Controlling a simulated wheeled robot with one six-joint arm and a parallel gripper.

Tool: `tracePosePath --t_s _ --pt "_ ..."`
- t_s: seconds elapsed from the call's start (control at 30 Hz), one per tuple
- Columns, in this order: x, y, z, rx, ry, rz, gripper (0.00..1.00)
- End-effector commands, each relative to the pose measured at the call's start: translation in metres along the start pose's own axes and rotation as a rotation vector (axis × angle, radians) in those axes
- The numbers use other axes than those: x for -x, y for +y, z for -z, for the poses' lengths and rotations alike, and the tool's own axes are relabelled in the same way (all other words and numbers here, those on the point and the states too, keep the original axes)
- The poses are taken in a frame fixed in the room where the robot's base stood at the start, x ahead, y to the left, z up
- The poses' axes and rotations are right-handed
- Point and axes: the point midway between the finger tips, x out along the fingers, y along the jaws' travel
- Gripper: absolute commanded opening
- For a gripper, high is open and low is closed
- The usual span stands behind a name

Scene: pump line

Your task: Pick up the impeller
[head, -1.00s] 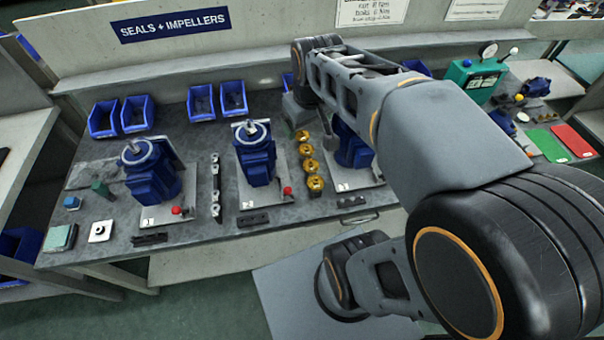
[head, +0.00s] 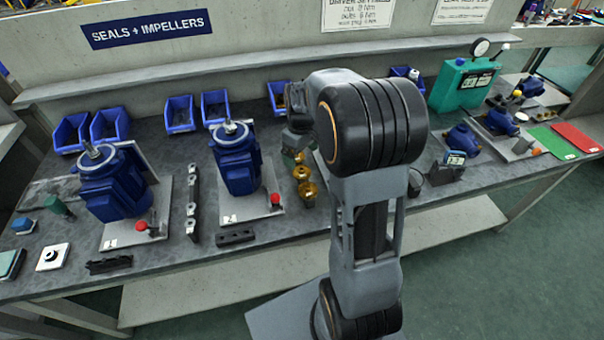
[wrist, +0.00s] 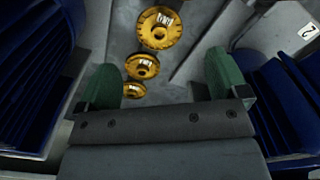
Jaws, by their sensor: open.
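Brass-coloured impellers lie in a row on the grey bench between two blue pumps. In the head view, the nearer impellers (head: 308,191) show, and my arm hides part of the row. In the wrist view, a large-looking impeller (wrist: 160,28) lies beyond the fingertips, a second impeller (wrist: 142,67) lies between them nearer the left finger, and a third (wrist: 134,90) is partly covered by my gripper. My gripper (wrist: 160,80) has green fingertips spread apart, with nothing gripped. It points down above the row; the exact height is unclear.
A blue pump (head: 236,160) on a plate marked 2 stands left of the row. Another blue pump (head: 113,182) stands further left. A metal strip with small parts (head: 192,200) lies between them. Blue bins (head: 180,114) line the back. A green gauge box (head: 462,85) stands right.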

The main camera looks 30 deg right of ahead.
Motion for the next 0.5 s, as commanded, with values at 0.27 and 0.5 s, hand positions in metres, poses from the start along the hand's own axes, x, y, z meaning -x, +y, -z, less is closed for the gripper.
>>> tracePosePath --t_s 0.27,0.5 --pt "-0.018 0.000 0.000 -0.001 0.000 0.000 0.92" --pt "-0.050 0.000 0.003 -0.001 -0.001 0.001 0.92"
